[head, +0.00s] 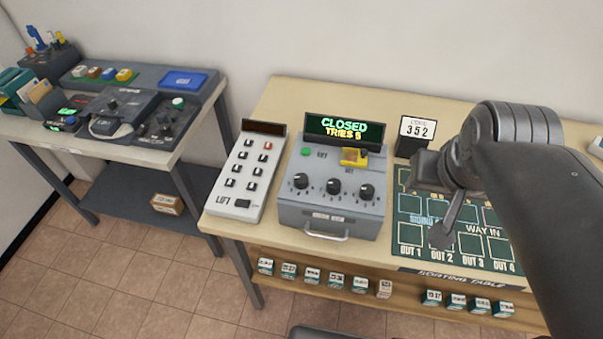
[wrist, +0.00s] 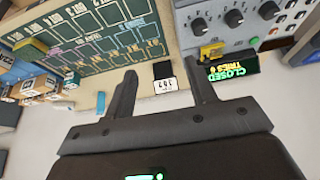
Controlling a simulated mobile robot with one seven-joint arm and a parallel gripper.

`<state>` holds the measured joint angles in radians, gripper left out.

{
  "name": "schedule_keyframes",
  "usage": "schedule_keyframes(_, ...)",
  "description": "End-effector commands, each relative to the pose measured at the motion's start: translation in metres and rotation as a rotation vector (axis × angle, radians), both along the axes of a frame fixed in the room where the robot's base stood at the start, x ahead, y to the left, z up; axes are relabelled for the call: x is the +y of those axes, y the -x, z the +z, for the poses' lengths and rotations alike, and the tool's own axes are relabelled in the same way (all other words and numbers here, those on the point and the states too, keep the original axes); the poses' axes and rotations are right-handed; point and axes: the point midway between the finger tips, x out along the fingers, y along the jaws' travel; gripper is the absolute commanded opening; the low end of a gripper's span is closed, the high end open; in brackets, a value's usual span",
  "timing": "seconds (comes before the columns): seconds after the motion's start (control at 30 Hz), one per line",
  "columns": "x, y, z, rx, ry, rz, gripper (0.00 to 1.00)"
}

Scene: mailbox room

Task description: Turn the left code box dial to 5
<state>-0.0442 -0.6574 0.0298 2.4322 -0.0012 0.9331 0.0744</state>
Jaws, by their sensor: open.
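The grey code box (head: 325,221) stands on the wooden table and has three black dials in a row. The left dial (head: 301,180) is at the left end, beside the middle dial (head: 333,185) and the right dial (head: 367,191). The pointer settings are too small to read. The display (head: 345,129) above reads CLOSED, TRIES 5. A card (head: 417,128) reads CODE 352. My gripper (head: 440,235) is to the right of the box, over the sorting board, apart from the dials. In the wrist view my gripper (wrist: 163,80) is open and empty, with the box at upper right.
A keypad marked LIFT (head: 248,172) stands close left of the box. A yellow handle (head: 355,156) and a green button (head: 306,151) sit on the box top. The green sorting board (head: 408,207) lies to the right. Small boxes fill the shelf below.

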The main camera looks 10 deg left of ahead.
Motion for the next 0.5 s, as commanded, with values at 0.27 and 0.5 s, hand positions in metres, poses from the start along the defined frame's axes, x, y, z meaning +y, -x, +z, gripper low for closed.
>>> schedule_keyframes(0.27, 0.073, -0.052, 0.004, 0.164, -0.013, 0.011, 0.51)
schedule_keyframes(0.5, 0.151, -0.084, -0.008, 0.301, -0.008, 0.014, 0.51)
